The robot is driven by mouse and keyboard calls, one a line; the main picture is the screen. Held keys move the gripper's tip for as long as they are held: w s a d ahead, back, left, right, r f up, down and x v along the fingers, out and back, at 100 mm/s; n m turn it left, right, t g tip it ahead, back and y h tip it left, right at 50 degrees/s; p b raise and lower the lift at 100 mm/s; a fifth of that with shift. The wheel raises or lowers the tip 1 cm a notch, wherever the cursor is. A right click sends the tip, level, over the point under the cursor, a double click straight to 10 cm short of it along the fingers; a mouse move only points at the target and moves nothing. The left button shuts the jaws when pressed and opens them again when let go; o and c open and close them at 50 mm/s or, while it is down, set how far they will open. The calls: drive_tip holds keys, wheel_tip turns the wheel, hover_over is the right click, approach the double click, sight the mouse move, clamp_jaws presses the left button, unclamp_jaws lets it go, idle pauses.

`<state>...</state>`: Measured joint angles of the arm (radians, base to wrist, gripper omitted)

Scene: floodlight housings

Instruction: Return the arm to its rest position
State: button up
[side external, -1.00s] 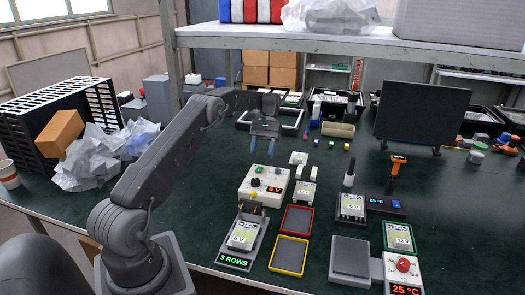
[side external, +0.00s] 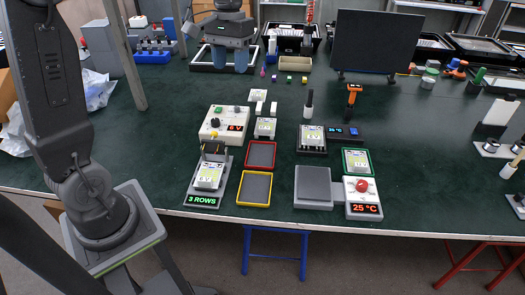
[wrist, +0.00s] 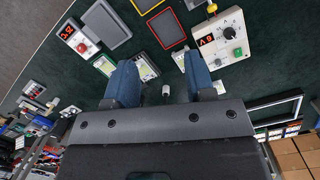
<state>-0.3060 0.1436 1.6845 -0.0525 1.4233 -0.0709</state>
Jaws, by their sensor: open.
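My gripper (side external: 228,60) is open and empty, with blue fingers pointing down. In the side view it is at the back of the green bench, in front of or over a black and white frame. In the wrist view my gripper (wrist: 161,72) shows its two fingers wide apart with nothing held between them. White floodlight housings stand well in front of it: one on the "3 ROWS" stand (side external: 208,176), one behind the red tray (side external: 265,127), one on a dark fixture (side external: 312,137), and one in the green tray (side external: 357,160).
The red tray (side external: 261,155) and yellow tray (side external: 254,188) are empty. A cream control box (side external: 218,122) stands beside them. A black monitor (side external: 376,42) and an orange-handled tool (side external: 352,98) stand to the right. A shelf post (side external: 122,50) rises at left.

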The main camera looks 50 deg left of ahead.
drive_tip(key=s+d+f+m+t, duration=0.1)
drive_tip(key=s+d+m+t, duration=0.1)
drive_tip(key=s+d, duration=0.3)
drive_tip(key=s+d+m+t+y, duration=0.1)
drive_tip(key=s+d+t, duration=0.3)
drive_tip(key=s, duration=0.8)
drive_tip(key=shift+d+f+m+t, duration=0.3)
drive_tip(key=shift+d+f+m, duration=0.1)
drive_tip(key=shift+d+m, duration=0.35)
